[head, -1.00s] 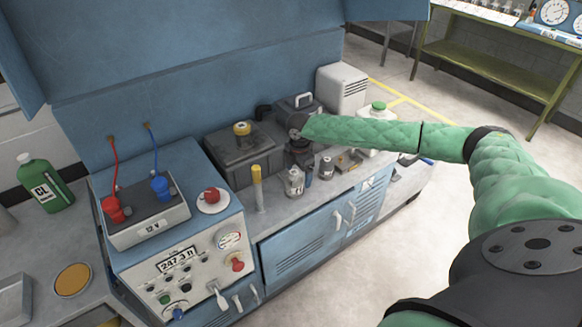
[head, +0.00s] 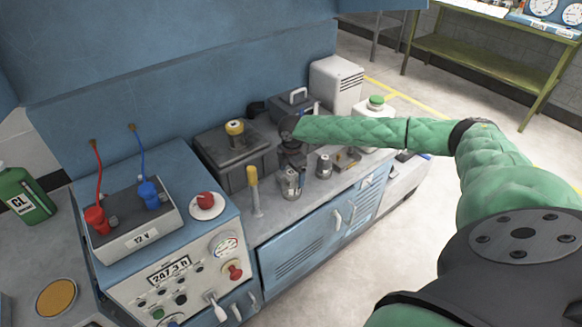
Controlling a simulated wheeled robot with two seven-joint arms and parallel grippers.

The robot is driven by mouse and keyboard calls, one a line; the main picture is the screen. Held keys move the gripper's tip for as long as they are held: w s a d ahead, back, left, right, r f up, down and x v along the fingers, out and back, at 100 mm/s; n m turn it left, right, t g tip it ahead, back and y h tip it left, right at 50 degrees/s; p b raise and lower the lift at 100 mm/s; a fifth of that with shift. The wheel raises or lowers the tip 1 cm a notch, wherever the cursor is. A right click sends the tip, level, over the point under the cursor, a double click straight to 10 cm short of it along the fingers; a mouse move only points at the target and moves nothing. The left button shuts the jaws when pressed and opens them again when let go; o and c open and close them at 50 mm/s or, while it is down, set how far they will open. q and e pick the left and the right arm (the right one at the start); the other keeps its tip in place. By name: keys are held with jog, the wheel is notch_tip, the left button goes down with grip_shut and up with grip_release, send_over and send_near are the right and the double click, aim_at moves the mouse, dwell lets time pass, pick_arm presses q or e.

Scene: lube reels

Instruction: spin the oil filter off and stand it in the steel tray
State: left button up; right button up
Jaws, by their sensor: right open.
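My right arm reaches in from the right over the engine bench, and its dark wrist hangs down at the front of the engine block. My right gripper (head: 291,165) is small and partly hidden here. It is open, close above or beside a small silver-grey can (head: 290,184); I cannot tell whether they touch. A second small grey can (head: 323,167) stands just to the right. I cannot tell for sure which part is the oil filter. A shallow tray-like item (head: 346,161) lies further right; I cannot tell if it is the steel tray. My left gripper is not in view.
A yellow-topped dipstick or tube (head: 253,188) stands left of the cans. The grey engine cover with a yellow cap (head: 235,128) is behind. A 12 V battery (head: 135,222) and control panel (head: 180,275) stand at the left. A green-capped white jug (head: 374,112) is to the right.

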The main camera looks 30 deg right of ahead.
notch_tip(320, 180, down, 4)
jog(key=shift+w+r+p, duration=0.1)
jog(key=shift+r+p, duration=0.05)
jog(key=shift+p, duration=0.35)
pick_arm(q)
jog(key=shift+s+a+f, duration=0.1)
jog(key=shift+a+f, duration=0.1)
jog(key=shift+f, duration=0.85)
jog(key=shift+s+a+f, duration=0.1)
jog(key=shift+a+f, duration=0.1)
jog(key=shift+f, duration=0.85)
pick_arm(e)
jog(key=shift+f, duration=0.9)
jog(key=c, duration=1.2)
jog(key=shift+n+p, duration=0.3)
jog(key=shift+c, duration=0.2)
jog(key=n, duration=0.2)
jog(key=shift+n, duration=0.4)
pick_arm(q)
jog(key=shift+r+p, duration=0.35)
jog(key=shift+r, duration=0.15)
pick_arm(e)
jog(key=shift+n, duration=0.8)
